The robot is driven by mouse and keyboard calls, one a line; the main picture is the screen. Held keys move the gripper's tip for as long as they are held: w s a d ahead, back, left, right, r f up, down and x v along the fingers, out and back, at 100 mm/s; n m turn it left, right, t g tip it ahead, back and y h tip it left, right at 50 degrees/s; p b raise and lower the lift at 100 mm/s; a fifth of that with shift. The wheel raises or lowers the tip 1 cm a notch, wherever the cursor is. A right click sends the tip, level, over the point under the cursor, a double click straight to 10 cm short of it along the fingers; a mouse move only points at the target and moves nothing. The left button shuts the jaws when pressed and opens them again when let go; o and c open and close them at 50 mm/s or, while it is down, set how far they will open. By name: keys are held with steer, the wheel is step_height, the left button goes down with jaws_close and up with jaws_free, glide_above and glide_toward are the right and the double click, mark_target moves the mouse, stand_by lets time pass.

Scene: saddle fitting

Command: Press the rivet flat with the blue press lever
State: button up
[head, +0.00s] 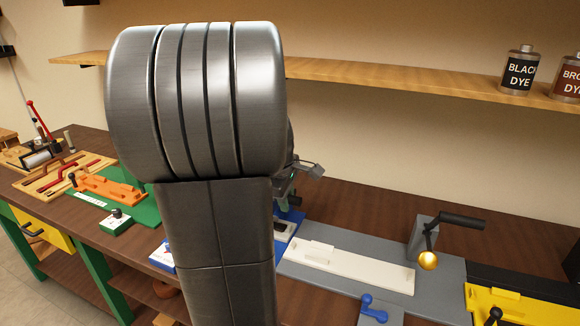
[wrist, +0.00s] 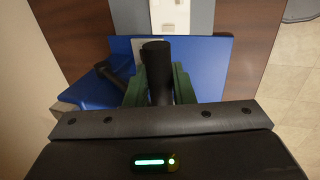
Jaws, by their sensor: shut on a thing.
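The blue press shows in the wrist view as a blue base plate (wrist: 213,65) with a blue block (wrist: 85,92) at the left. Its thick black lever handle (wrist: 156,62) stands between the green fingers of my gripper (wrist: 159,85), which is shut on it. In the head view my arm covers most of the press; a corner of its blue base (head: 160,257) shows left of the arm. The gripper is mostly behind my arm there. I cannot make out the rivet in either view.
Right of the press lies a grey board with a pale strip (head: 350,268) and a crank (head: 430,245). A small blue clamp (head: 373,308) and a yellow fixture (head: 500,305) are nearer. An orange fixture (head: 108,190) stands left. A shelf (head: 400,82) with dye cans hangs above.

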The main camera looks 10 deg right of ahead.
steer(key=shift+w+d+r+p, duration=0.5)
steer(key=shift+w+r+p, duration=0.25)
steer(key=shift+r+p, duration=0.15)
steer(key=shift+w+d+r+p, duration=0.5)
steer(key=shift+w+r+p, duration=0.25)
steer(key=shift+p, duration=0.15)
steer(key=shift+w+d+r+p, duration=0.25)
steer(key=shift+w+r+p, duration=0.2)
steer(key=shift+r+p, duration=0.4)
steer(key=shift+o, duration=1.1)
steer(key=shift+w, duration=0.1)
steer(key=shift+r, duration=0.1)
steer(key=o, duration=0.5)
steer(key=shift+w+d, duration=0.1)
steer(key=shift+o, duration=0.2)
steer(key=shift+f, duration=0.2)
steer(key=shift+r, duration=0.1)
